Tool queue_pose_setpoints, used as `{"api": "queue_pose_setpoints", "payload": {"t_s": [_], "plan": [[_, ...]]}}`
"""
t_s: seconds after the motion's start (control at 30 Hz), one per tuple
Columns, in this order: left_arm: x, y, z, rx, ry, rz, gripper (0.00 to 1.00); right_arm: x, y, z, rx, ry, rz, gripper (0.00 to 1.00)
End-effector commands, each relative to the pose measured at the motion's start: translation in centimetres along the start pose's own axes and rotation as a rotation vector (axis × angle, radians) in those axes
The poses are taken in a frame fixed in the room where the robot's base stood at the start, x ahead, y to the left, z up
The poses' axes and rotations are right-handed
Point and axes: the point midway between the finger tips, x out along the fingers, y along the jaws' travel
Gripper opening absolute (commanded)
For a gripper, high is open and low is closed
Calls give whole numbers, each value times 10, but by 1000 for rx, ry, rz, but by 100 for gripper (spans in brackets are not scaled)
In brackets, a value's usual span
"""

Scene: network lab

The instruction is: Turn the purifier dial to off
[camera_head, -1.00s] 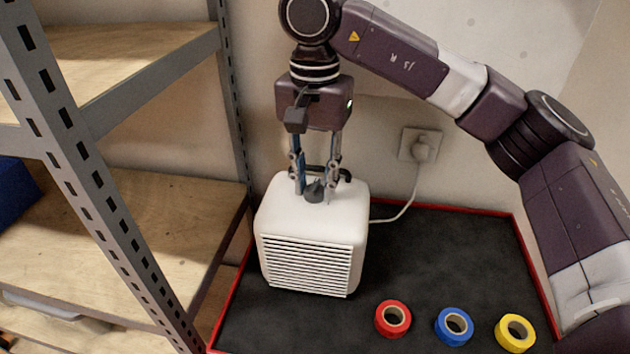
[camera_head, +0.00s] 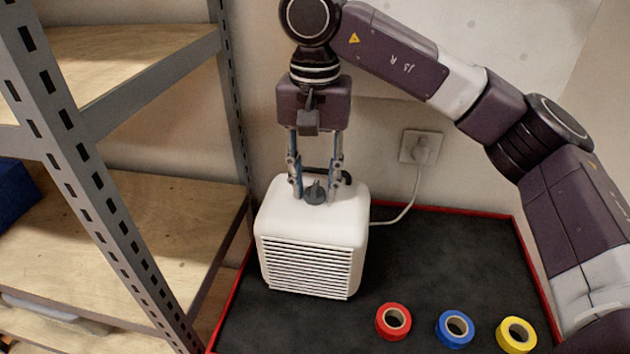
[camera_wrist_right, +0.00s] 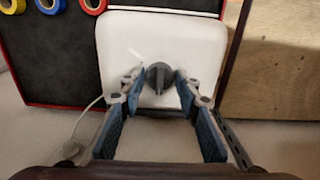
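The white purifier (camera_head: 312,222) stands upright on the black mat, its slatted grille facing me. Its grey dial (camera_head: 315,191) is on the top face. In the right wrist view the dial (camera_wrist_right: 159,77) shows a raised ridge running roughly up and down the picture. My right gripper (camera_head: 314,198) points down at the purifier top. Its two fingers stand on either side of the dial, and the wrist view shows a gap between each fingertip and the dial, so it is open. My left gripper is not in view.
A red tape roll (camera_head: 393,321), a blue one (camera_head: 455,328) and a yellow one (camera_head: 516,335) lie on the red-edged mat (camera_head: 440,260). A metal shelf (camera_head: 110,215) stands close on the left. A white cord runs to the wall socket (camera_head: 420,147).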

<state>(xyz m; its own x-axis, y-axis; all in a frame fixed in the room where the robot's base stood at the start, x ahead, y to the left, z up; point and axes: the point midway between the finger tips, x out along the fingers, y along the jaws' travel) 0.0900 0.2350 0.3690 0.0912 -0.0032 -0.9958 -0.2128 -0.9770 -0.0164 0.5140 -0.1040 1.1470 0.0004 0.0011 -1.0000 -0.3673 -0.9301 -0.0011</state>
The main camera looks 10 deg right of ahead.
Motion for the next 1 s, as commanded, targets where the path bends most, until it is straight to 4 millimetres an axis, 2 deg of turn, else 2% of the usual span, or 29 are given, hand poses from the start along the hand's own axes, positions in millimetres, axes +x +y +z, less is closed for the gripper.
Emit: {"api": "queue_pose_setpoints", "payload": {"t_s": [0.37, 0.47, 0.8, 1.0], "plan": [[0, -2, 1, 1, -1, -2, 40, -5, 0, 0, 2, 1, 0, 34], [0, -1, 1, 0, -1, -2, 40, -18, 0, 0, 2, 3, -1, 34], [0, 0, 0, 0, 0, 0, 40, -84, 0, 0, 4, 5, -1, 34], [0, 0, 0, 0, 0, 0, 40, -110, -1, 0, 1, 2, 0, 34]]}}
